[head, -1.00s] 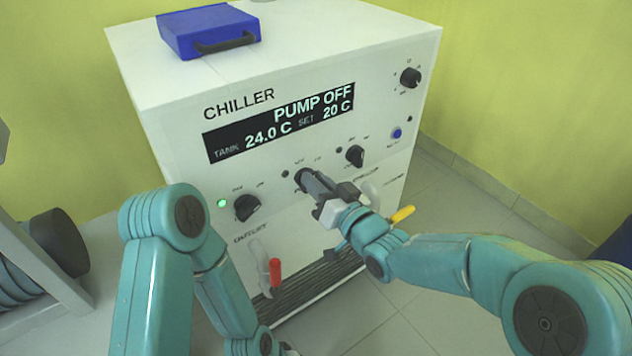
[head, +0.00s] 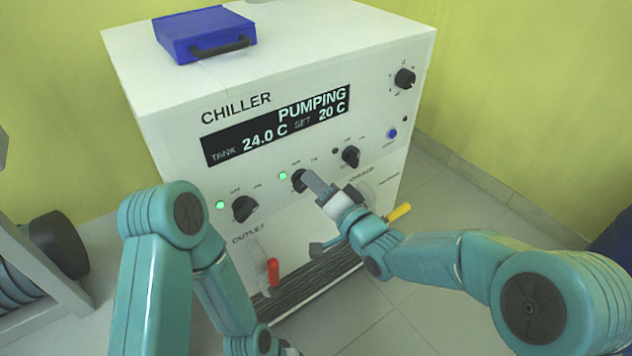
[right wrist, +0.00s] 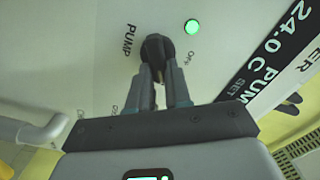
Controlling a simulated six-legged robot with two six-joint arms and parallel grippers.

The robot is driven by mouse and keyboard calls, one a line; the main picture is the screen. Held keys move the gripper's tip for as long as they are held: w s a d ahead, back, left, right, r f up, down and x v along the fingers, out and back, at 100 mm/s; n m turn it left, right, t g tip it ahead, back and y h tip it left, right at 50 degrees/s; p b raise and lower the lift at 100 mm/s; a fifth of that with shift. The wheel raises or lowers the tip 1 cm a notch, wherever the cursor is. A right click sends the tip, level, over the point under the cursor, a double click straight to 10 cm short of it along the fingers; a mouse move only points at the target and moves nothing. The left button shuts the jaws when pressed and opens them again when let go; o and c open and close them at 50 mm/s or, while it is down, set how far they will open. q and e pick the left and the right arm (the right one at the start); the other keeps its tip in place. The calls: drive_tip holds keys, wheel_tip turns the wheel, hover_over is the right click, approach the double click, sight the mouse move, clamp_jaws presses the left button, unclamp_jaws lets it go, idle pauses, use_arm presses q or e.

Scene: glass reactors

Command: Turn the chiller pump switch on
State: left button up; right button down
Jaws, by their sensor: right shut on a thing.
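The chiller (head: 180,110) is a white cabinet with a black display (head: 275,127) that reads PUMPING, tank 24.0 C, set 20 C. The pump switch (head: 298,182) is the black knob in the middle of the row of three; its lamp (head: 283,175) is lit green. In the right wrist view the switch (right wrist: 157,46) is labelled PUMP, with the green lamp (right wrist: 192,27) beside it. My right gripper (head: 308,180) is shut on this switch, its two fingers (right wrist: 163,75) on either side of the knob's grip. My left arm is at the lower left; its gripper does not show.
A black knob (head: 245,208) with a lit lamp is left of the pump switch, and another black knob (head: 351,156) is right of it. Below are a red outlet handle (head: 273,271) and a yellow handle (head: 399,212). A blue case (head: 204,34) lies on top.

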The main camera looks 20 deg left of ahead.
idle(0.5)
drive_tip(key=c, duration=1.1)
unclamp_jaws()
drive_tip(key=shift+o, duration=0.2)
drive_tip(key=p+v, duration=0.2)
drive_tip(key=v, duration=1.4)
drive_tip(key=shift+s+p, duration=0.15)
drive_tip(key=shift+p, duration=0.15)
drive_tip(key=shift+d+f, duration=0.1)
drive_tip(key=shift+d, duration=0.1)
